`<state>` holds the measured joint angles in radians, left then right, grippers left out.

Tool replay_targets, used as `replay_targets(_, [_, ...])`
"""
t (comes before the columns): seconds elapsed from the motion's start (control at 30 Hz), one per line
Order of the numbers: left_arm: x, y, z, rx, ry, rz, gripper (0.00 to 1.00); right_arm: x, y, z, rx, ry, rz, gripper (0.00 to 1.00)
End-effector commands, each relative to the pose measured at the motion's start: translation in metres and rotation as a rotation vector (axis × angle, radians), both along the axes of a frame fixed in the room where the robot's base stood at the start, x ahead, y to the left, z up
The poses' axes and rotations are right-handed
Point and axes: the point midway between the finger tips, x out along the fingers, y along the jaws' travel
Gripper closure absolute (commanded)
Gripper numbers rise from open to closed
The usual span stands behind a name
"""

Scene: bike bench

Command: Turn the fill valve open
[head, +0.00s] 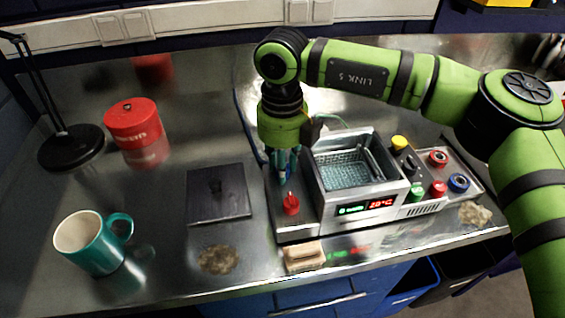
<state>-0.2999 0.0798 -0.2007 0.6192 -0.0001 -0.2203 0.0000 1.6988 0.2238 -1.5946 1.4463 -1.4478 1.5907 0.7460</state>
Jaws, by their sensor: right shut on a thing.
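My right gripper (285,172) points down over the left side of the metal bath unit (318,203), behind a red knob (291,204). Its fingers are closed around a small part with blue showing, which I take to be the fill valve (284,164). The fingers hide most of it, so I cannot tell how far it is turned. The red knob stands clear in front of the fingertips, apart from them. My left gripper is not in view.
The tank (384,207) has a mesh basket (345,172) inside. Several coloured buttons and knobs sit to its right. A dark square plate (218,194), teal mug (93,243), red tin (134,124) and black lamp base (71,147) stand left. A wooden block (305,256) lies in front.

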Motion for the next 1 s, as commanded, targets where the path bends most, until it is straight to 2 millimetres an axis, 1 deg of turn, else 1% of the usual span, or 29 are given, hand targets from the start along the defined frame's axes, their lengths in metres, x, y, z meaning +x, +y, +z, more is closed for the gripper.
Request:
replay_targets(0.03, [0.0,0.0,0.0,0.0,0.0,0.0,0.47,-0.001,0.0,-0.001,0.0,0.003,0.001,0.64])
replay_targets(0.07, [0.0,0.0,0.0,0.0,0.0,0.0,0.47,-0.001,0.0,-0.001,0.0,0.003,0.002,0.61])
replay_targets(0.33, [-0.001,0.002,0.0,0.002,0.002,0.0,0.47,0.0,0.0,0.0,0.0,0.001,0.002,0.61])
replay_targets(0.47, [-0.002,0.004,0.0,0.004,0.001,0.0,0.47,0.0,0.0,0.006,0.0,-0.001,0.001,0.61])
replay_targets(0.57, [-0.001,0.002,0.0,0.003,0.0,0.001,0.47,0.0,0.001,0.02,0.002,-0.001,0.001,0.61])
replay_targets(0.8, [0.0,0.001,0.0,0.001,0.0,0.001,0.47,0.0,0.001,0.072,0.001,-0.002,0.001,0.61])
replay_targets(0.9, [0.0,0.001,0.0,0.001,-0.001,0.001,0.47,0.0,0.001,0.091,0.0,-0.002,0.001,0.61])
replay_targets(1.0, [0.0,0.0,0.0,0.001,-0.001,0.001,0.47,0.0,0.001,0.105,0.0,0.0,0.0,0.61])
